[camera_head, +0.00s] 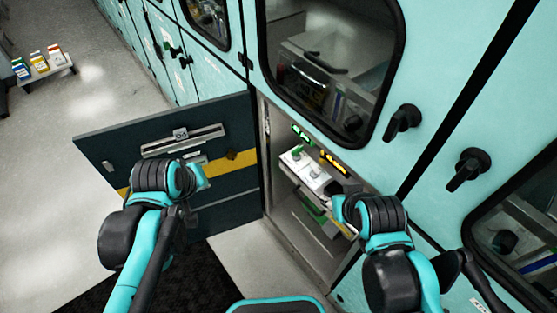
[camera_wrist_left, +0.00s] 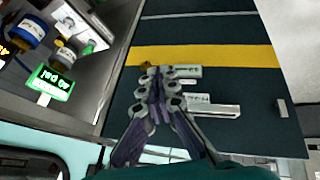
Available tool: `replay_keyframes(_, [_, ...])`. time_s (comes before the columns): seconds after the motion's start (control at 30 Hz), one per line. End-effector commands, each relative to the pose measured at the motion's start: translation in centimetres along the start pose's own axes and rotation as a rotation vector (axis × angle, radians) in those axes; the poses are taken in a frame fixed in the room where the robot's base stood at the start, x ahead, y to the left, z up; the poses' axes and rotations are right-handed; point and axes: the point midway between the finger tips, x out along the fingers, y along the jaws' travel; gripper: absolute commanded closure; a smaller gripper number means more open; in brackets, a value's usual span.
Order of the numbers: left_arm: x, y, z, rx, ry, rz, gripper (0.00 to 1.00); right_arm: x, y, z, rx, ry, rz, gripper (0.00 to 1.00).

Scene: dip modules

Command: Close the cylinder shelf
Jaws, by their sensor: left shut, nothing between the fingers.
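The cylinder shelf (camera_head: 272,165) is a cabinet compartment with its dark door (camera_head: 100,150) swung wide open to the left. The door's inner face has a yellow stripe and small brackets. The door also shows in the left wrist view (camera_wrist_left: 235,90). My left gripper (camera_head: 198,174) is in front of the door's inner face; its fingers are mostly hidden in the head view.
Inside the compartment are a green lit display (camera_wrist_left: 55,85), white-topped items (camera_head: 305,170) and bottles (camera_wrist_left: 28,33). Teal cabinets with black handles (camera_head: 402,122) stand above and right. A low bench with coloured containers (camera_head: 38,62) is far left. The floor left of the door is clear.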

Motion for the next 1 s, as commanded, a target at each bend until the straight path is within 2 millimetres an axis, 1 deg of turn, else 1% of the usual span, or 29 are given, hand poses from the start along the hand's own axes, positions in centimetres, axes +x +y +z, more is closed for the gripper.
replay_keyframes(0.03, [0.4,0.8,-0.9,-0.051,-0.012,0.002,1.0,0.0,0.0,0.0,0.0,0.0,0.0,0.6])
replay_keyframes(0.17, [2.1,3.2,-3.2,-0.247,-0.06,-0.001,1.0,-0.1,0.0,-0.1,0.0,0.0,0.0,0.6])
replay_keyframes(0.27, [4.5,5.5,-5.1,-0.444,-0.106,-0.015,1.0,-0.2,0.0,-0.1,0.0,0.0,0.0,0.6])
replay_keyframes(0.37, [7.4,7.9,-6.7,-0.644,-0.152,-0.039,1.0,-0.2,0.0,-0.2,0.0,0.0,0.0,0.6])
replay_keyframes(0.47, [10.8,10.1,-7.8,-0.843,-0.193,-0.074,1.0,-0.3,0.0,-0.2,0.0,0.0,0.0,0.6])
replay_keyframes(0.5, [12.3,11.0,-8.1,-0.923,-0.209,-0.092,1.0,-0.3,0.0,-0.2,0.0,0.0,0.0,0.6])
replay_keyframes(0.57, [14.7,12.3,-8.3,-1.041,-0.232,-0.12,1.0,-0.4,0.0,-0.3,0.0,0.0,0.0,0.6])
replay_keyframes(0.6, [16.3,13.1,-8.4,-1.12,-0.244,-0.141,1.0,-0.4,0.0,-0.3,0.0,0.0,0.0,0.6])
replay_keyframes(0.67, [18.9,14.2,-8.3,-1.236,-0.262,-0.177,1.0,-0.4,0.0,-0.3,0.0,0.0,0.0,0.6])
replay_keyframes(0.7, [20.6,14.9,-8.2,-1.313,-0.272,-0.201,1.0,-0.5,0.0,-0.3,0.0,0.0,0.0,0.6])
replay_keyframes(0.8, [24.7,16.4,-7.4,-1.488,-0.291,-0.265,1.0,-0.5,0.0,-0.4,0.0,0.0,0.0,0.6])
replay_keyframes(0.9, [27.8,17.3,-6.5,-1.618,-0.298,-0.319,1.0,-0.6,0.0,-0.4,0.0,0.0,0.0,0.6])
replay_keyframes(1.0, [30.0,17.8,-5.7,-1.71,-0.301,-0.358,1.0,-0.6,0.0,-0.4,0.0,0.0,0.0,0.6])
